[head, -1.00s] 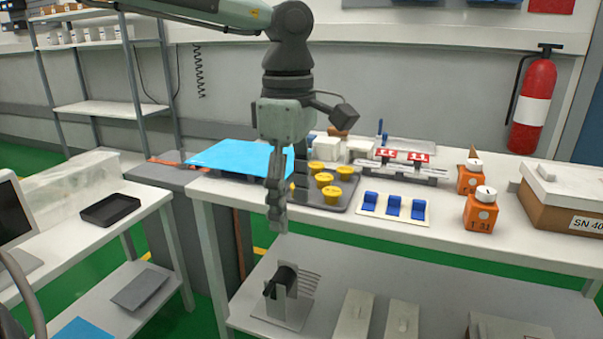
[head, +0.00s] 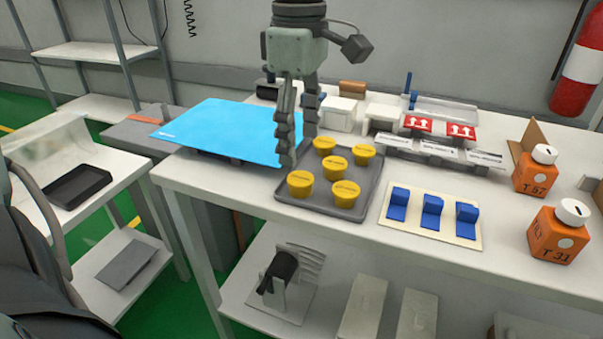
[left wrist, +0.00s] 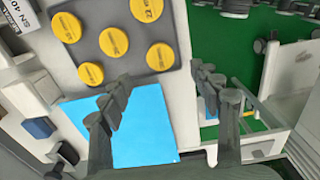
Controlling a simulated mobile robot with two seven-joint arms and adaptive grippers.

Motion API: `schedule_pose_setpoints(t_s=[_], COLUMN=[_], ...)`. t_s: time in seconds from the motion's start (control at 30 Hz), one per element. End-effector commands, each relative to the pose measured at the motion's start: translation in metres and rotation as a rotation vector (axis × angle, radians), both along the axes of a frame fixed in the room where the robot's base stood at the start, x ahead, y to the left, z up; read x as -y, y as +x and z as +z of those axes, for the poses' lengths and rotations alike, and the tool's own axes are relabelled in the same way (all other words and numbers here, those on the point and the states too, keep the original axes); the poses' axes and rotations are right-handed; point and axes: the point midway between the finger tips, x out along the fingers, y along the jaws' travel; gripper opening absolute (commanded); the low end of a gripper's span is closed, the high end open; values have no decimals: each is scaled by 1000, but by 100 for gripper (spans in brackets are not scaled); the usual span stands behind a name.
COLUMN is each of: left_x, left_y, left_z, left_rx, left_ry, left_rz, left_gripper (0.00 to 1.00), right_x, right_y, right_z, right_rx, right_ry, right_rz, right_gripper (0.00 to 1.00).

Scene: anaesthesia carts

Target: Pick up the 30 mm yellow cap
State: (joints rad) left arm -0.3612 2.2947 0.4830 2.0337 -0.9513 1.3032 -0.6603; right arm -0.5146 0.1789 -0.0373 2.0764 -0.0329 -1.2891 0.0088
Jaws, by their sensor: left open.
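Several yellow caps stand on a dark grey tray (head: 283,194) on the white bench. They are a back left cap (head: 324,144), a back right cap (head: 363,151), a middle cap (head: 335,168), a front left cap (head: 300,183) and a front right cap (head: 345,193). Their small print is too blurred to tell which is 30 mm. My left gripper (head: 298,148) is open and empty, pointing down by the tray's left edge. In the left wrist view its fingers (left wrist: 160,85) are spread, with the caps beyond them. My right gripper is not in view.
A blue sheet (head: 225,130) lies left of the tray. A cream board with blue blocks (head: 432,212) is to the right, and a rack with red arrow labels (head: 440,150) behind. Orange bottles (head: 558,232) stand far right. Bare bench lies in front of the tray.

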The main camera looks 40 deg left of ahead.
Motion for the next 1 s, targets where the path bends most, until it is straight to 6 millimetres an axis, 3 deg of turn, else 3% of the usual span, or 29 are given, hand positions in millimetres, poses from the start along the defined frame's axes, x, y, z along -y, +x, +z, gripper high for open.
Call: schedule_pose_setpoints(t_s=[0.43,0.73,1.0], left_x=[1,2,2], left_y=[-1,0,0], left_z=[-60,-66,-66], left_rx=[-3,1,1], left_ry=[-1,-2,-2], left_rz=[0,1,1], left_gripper=[63,63,32], right_x=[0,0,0], right_y=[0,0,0], right_z=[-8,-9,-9], right_rx=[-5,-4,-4], right_ry=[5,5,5], right_rz=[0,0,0], right_gripper=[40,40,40])
